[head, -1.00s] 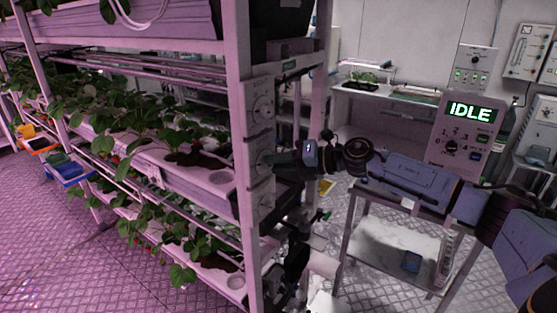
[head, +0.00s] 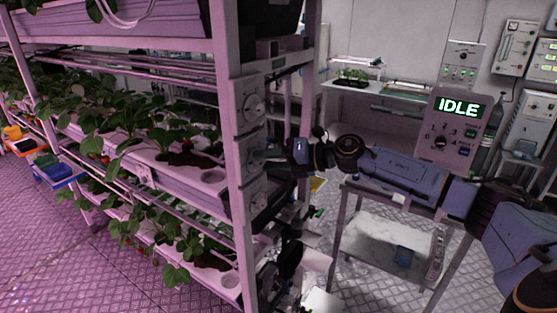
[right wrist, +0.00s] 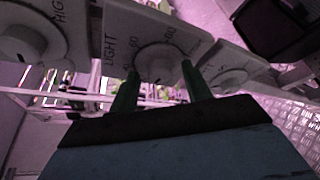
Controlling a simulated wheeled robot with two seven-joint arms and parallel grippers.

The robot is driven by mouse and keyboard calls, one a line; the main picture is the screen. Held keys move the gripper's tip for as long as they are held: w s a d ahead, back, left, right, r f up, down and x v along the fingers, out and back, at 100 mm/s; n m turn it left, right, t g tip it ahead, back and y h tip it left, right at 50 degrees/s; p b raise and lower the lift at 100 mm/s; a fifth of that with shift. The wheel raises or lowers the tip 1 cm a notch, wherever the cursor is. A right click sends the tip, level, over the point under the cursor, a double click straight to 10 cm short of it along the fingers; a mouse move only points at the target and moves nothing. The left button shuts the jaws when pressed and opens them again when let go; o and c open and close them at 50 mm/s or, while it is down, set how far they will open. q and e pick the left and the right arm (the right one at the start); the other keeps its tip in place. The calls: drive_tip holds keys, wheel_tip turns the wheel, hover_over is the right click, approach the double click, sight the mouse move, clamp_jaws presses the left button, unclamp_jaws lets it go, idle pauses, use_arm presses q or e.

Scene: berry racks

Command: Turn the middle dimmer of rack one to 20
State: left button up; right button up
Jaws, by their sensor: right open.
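Rack one (head: 222,130) stands at left, with three dimmers stacked on its end post. The upper dimmer (head: 253,106) is in plain view. The middle dimmer (head: 247,160) is partly covered by my right gripper (head: 262,157), which comes in from the right. The lower dimmer (head: 256,196) is below it. In the right wrist view, the open green fingers of my right gripper (right wrist: 157,84) are on either side of the middle dimmer's round knob (right wrist: 158,60). Numbers show along its upper edge, but its pointer is not clear. I cannot tell whether the fingers touch the knob. My left gripper is not seen.
Strawberry plants (head: 120,130) fill the rack shelves. A control box reading IDLE (head: 452,125) stands at right behind my right arm. A metal cart (head: 385,245) is below the arm. Neighbouring dials (right wrist: 28,35) and (right wrist: 232,72) sit close beside the fingers.

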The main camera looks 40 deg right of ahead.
drive_tip(key=p+v, duration=0.2)
drive_tip(key=v, duration=1.1)
idle(0.6)
drive_tip(key=shift+s, duration=0.15)
idle(0.4)
